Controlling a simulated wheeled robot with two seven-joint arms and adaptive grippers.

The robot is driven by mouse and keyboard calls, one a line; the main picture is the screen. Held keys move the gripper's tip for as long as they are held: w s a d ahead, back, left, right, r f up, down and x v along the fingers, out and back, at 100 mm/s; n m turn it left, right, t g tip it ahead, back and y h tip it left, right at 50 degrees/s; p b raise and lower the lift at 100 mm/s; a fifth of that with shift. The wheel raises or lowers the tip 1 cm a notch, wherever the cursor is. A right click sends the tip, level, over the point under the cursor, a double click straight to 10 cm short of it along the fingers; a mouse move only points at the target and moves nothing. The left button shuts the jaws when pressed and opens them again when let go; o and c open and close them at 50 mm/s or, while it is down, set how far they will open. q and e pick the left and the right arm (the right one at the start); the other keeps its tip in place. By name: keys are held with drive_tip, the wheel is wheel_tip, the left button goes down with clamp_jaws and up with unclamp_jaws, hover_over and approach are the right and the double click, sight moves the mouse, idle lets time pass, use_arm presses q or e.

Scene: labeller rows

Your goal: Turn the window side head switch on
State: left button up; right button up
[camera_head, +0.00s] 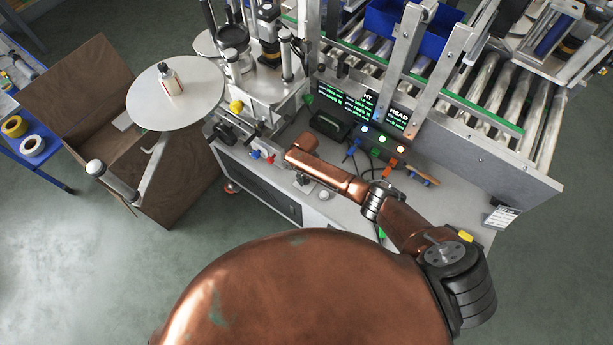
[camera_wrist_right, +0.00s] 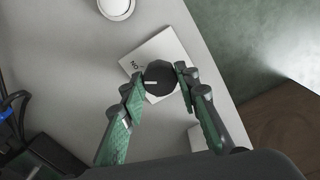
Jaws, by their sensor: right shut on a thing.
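A black rotary switch knob (camera_wrist_right: 158,79) with a white pointer line sits on a pale label plate (camera_wrist_right: 164,48) in the right wrist view. The plate carries lettering that looks like ON, upside down, at its left edge. The pointer line lies about level, on the knob's left half. My right gripper (camera_wrist_right: 160,92) is shut on the knob, with a green-padded finger on each side. In the head view my copper right arm (camera_head: 345,182) reaches left over the grey machine top (camera_head: 345,212), and its gripper end is mostly hidden. My left gripper is not in view.
A white round button (camera_head: 324,195) stands near the knob. Dark displays (camera_head: 360,104), one reading HEAD, stand behind lit lamps. Blue and orange cables cross the panel. A round table with a bottle (camera_head: 170,80) is at left; a roller conveyor (camera_head: 478,85) is behind.

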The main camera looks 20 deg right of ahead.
sight(306, 178)
drive_tip(key=shift+a+r+m+p, duration=0.1)
drive_tip(key=shift+m+p, duration=0.55)
drive_tip(key=shift+m, duration=0.45)
drive_tip(key=shift+w, duration=0.15)
drive_tip(key=o, duration=1.2)
drive_tip(key=shift+c, duration=0.2)
wheel_tip(306, 178, up, 12)
